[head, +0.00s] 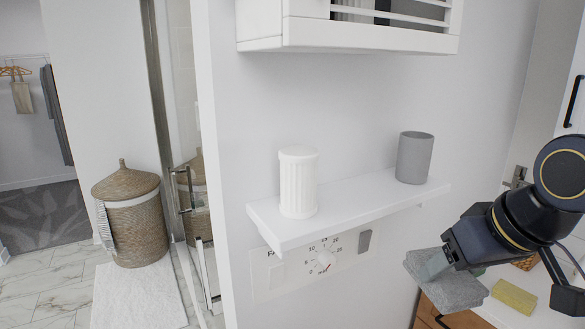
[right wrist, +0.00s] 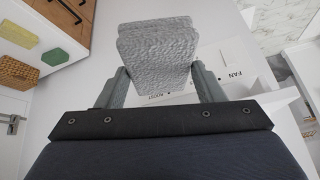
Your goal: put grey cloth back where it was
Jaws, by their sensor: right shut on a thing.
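The grey cloth (head: 446,284) is a folded, textured grey block at the lower right of the head view. My right gripper (head: 440,262) is shut on it and holds it in the air in front of the wall, below and right of the shelf. In the right wrist view the cloth (right wrist: 158,55) sits between the two fingers of my right gripper (right wrist: 158,85). My left gripper is in neither view.
A white wall shelf (head: 345,206) holds a white ribbed canister (head: 298,183) and a grey cup (head: 414,158). A yellow sponge (head: 514,296) lies on the counter at lower right. A wall cabinet (head: 350,38) hangs above. A wicker basket (head: 134,225) stands left.

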